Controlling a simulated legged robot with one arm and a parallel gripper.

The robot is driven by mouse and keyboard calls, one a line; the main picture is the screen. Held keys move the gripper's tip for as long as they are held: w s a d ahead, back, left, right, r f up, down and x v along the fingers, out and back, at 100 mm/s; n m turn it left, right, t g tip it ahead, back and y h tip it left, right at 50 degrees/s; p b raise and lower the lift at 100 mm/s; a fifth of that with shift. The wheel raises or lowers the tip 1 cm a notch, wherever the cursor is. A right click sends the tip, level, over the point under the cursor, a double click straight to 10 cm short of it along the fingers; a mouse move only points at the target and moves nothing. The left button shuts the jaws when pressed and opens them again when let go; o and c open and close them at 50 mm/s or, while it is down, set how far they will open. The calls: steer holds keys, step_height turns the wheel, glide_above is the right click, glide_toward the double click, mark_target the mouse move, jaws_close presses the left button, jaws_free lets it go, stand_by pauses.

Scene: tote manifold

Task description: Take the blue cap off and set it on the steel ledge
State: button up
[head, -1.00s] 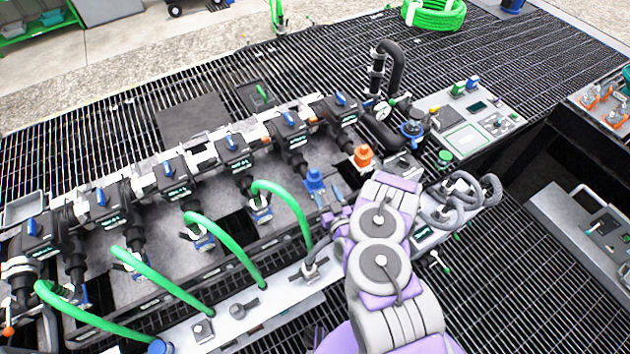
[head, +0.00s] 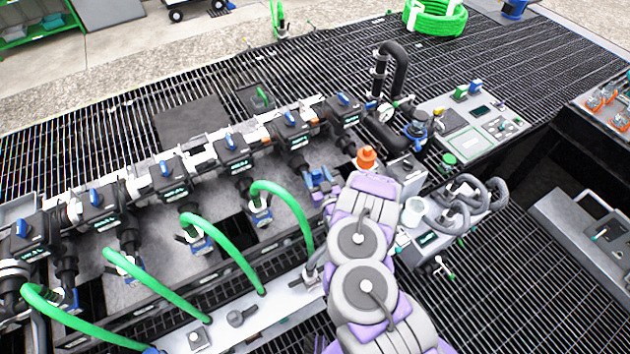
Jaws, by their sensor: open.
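The blue cap (head: 317,177) sits on a manifold outlet just left of the orange cap, partly covered from this angle. My gripper (head: 328,194) is at the lower right of the blue cap, mostly hidden by my own purple and grey arm. Its jaws are open. I cannot tell whether they touch the cap or stand around it. The steel ledge (head: 275,309) runs along the front of the manifold, below and left of my gripper.
An orange cap (head: 366,158) stands close to the right of the blue cap. Green hoses (head: 228,252) arch from the manifold to the ledge. A knob (head: 242,317) and a small square fitting (head: 199,339) stand on the ledge. A white cup (head: 413,212) stands right of my arm.

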mark_target(317, 181)
steer(key=shift+d, duration=0.1)
steer(key=shift+d, duration=0.15)
steer(key=c, duration=0.5)
jaws_close()
step_height(317, 181, up, 10)
steer(key=p, duration=0.3)
stand_by(0.4)
